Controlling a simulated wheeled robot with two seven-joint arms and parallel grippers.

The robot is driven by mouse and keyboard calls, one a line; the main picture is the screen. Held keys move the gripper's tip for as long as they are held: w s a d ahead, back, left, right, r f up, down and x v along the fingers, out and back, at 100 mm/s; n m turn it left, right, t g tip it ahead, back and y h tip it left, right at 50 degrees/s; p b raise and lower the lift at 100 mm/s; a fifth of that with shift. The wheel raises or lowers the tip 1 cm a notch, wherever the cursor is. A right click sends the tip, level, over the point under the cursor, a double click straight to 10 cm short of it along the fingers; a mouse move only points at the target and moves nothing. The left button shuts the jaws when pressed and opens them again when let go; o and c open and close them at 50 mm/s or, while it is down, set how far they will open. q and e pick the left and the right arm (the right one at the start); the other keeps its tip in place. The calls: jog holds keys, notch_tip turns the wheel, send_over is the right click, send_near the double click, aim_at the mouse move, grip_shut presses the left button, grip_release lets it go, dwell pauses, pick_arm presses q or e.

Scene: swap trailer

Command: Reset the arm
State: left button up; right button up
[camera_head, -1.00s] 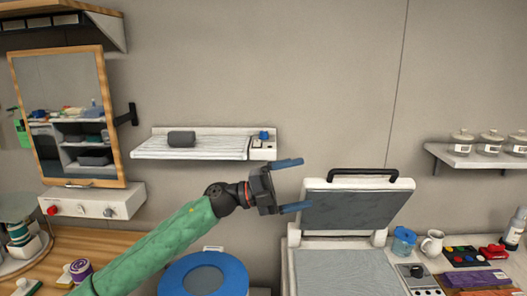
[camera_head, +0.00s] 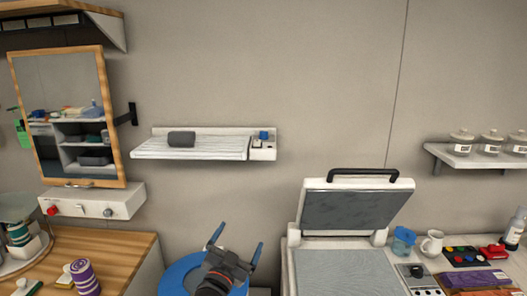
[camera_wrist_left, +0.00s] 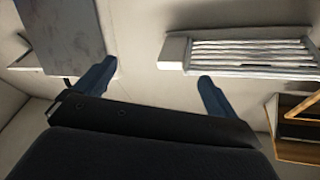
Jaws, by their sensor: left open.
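My left gripper (camera_head: 236,246) shows at the bottom middle of the head view, with its blue fingers spread and pointing up. Nothing is between the fingers. It is in front of a blue round lid or bin (camera_head: 177,274), which it partly covers. In the left wrist view the two blue fingers (camera_wrist_left: 155,88) are apart and empty, with wall between them. My right gripper is in neither view.
A press with a raised lid (camera_head: 355,205) stands right of the gripper. A slatted wall shelf (camera_head: 192,148) holds a dark roll (camera_head: 182,138). A mirror (camera_head: 70,115) hangs at left above a wooden counter (camera_head: 125,255). Jars (camera_head: 461,143) stand on a right shelf.

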pick_arm(q)
jog(key=s+a+f+n+g+y, duration=0.2)
jog(key=s+a+f, duration=0.1)
jog(key=f, duration=0.3)
jog(key=s+a+f+n+g+y, duration=0.2)
jog(key=s+a+f+y, duration=0.15)
jog(key=f, duration=0.35)
jog(key=s+a+f+n+g, duration=0.1)
jog(key=s+a+f+g, duration=0.25)
jog(key=s+f, duration=0.45)
jog(key=s+a+f+n+g+y, duration=0.15)
jog(key=s+f+g, duration=0.35)
jog(key=s, duration=0.6)
jog(key=s+a+f+n+g, duration=0.1)
jog(key=s+a+f+g, duration=0.25)
jog(key=s+f, duration=0.45)
notch_tip(320, 180, down, 22)
jog(key=d+g, duration=0.1)
jog(key=d, duration=0.1)
jog(key=s+f, duration=0.4)
jog(key=f, duration=0.8)
jog(key=s+f, duration=0.4)
jog(key=f, duration=0.7)
jog(key=shift+s+f+m+g+h, duration=0.2)
jog(key=shift+f+m+g+h, duration=0.1)
jog(key=shift+f+m+g, duration=0.1)
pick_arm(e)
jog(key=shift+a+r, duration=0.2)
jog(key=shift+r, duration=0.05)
